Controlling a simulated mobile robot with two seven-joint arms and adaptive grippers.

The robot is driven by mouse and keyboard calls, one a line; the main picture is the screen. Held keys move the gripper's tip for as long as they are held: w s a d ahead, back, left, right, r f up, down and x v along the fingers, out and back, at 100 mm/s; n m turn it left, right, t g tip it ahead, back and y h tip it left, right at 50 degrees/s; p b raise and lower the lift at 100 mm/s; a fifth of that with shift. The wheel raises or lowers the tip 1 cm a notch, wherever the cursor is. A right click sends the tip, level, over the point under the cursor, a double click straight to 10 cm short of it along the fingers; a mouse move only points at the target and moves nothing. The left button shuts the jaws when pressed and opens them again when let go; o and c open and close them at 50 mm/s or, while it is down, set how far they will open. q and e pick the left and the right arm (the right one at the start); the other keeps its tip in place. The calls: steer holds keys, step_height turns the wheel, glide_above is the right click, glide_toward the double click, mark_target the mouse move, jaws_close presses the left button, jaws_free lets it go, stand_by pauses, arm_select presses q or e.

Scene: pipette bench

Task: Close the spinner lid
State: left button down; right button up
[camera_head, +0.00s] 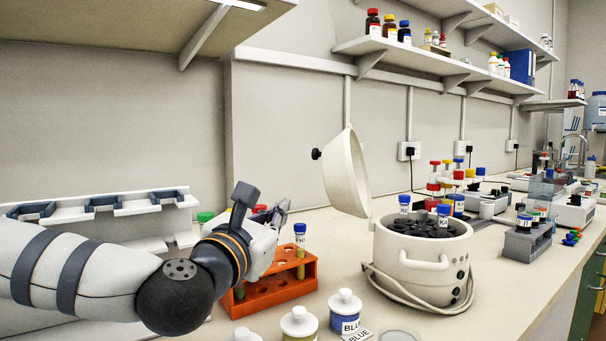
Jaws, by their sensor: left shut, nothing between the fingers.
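The spinner (418,272), a round cream centrifuge with handles, stands on the bench at centre right. Its lid (346,174) is open and tilted upright at the spinner's left back side, with a black knob facing left. Two blue-capped tubes (443,214) stand in the dark rotor (424,229). My left gripper (279,212) is shut and empty, to the left of the lid and apart from it. Its fingers are partly hidden behind its own body and wrist. My right gripper is not in view.
An orange rack (273,291) with tubes sits under and behind my left gripper. White-lidded jars (345,311) stand at the front, left of the spinner. Tube racks (527,240) fill the right. A shelf (440,62) with bottles hangs above.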

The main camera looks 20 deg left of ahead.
arm_select(q)
steer(key=shift+w+r, duration=0.15)
steer(key=shift+w, duration=0.05)
steer(key=w+d+r+p, duration=0.1)
steer(key=w+r, duration=0.3)
steer(key=w, duration=0.5)
steer(key=shift+w+d+r+p, duration=0.15)
steer(key=shift+d+r+p, duration=0.15)
steer(key=shift+r+p, duration=0.05)
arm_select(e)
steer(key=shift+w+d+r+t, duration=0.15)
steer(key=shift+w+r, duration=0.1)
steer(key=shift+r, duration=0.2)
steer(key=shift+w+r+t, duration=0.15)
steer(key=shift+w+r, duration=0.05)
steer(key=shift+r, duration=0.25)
arm_select(q)
steer(key=shift+w, duration=0.1)
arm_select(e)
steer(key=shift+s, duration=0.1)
